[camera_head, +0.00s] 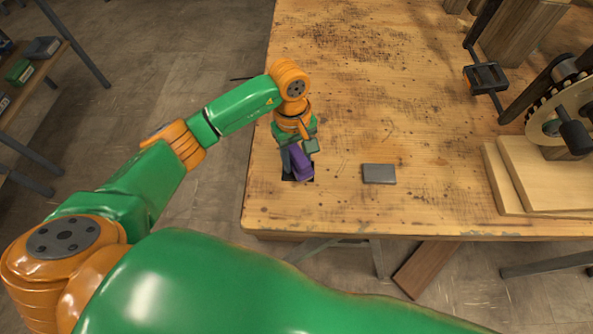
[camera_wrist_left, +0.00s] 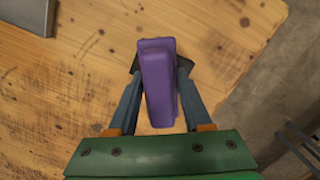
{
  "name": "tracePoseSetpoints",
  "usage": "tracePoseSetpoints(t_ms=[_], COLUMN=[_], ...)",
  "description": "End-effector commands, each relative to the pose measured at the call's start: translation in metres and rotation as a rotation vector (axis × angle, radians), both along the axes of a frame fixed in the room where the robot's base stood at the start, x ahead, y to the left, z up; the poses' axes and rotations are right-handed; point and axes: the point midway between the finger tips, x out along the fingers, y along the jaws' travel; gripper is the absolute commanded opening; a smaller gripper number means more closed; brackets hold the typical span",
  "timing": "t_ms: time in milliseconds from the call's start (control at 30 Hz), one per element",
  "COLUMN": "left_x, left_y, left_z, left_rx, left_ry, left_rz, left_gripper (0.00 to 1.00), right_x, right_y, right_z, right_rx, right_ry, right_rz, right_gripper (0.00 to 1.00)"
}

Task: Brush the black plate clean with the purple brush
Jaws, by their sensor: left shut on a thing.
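The purple brush (camera_head: 301,164) is between the fingers of my left gripper (camera_head: 297,156), which is shut on it. It also shows in the left wrist view (camera_wrist_left: 160,85), with a finger on each side. Dirt on the plate cannot be made out. My right gripper is not in view.
Pale boards (camera_head: 545,180) and a crank mechanism (camera_head: 560,110) stand at the right. A shelf (camera_head: 45,65) is at the far left. The table's middle is clear.

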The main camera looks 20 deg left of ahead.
Motion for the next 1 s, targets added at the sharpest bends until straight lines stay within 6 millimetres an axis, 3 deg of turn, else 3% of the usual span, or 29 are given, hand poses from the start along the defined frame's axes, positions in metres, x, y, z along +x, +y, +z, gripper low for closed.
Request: tracePoseSetpoints(t_ms=[33, 300, 467, 700, 867, 1000], left_x=[0.004, 0.007, -0.012, -0.031, -0.03, -0.018], left_y=[0.002, -0.003, -0.008, -0.014, -0.014, -0.011], left_z=[-0.007, 0.0, 0.004, 0.002, -0.004, -0.007], left_rx=[0.004, 0.004, 0.003, 0.003, 0.002, 0.003], left_ry=[-0.002, -0.002, 0.002, 0.003, -0.001, -0.002], left_rz=[0.004, 0.002, 0.0, 0.002, 0.001, 0.005], left_gripper=[0.0, 0.0, 0.0, 0.0, 0.0, 0.0], right_x=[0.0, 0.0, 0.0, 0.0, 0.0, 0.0], right_y=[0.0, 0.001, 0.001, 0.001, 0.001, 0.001], right_z=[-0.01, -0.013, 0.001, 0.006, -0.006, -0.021], right_rx=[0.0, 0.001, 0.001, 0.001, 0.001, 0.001], right_ry=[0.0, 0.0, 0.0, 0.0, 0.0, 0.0], right_rz=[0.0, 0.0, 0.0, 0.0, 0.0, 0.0], right_gripper=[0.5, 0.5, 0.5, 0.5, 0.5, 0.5])
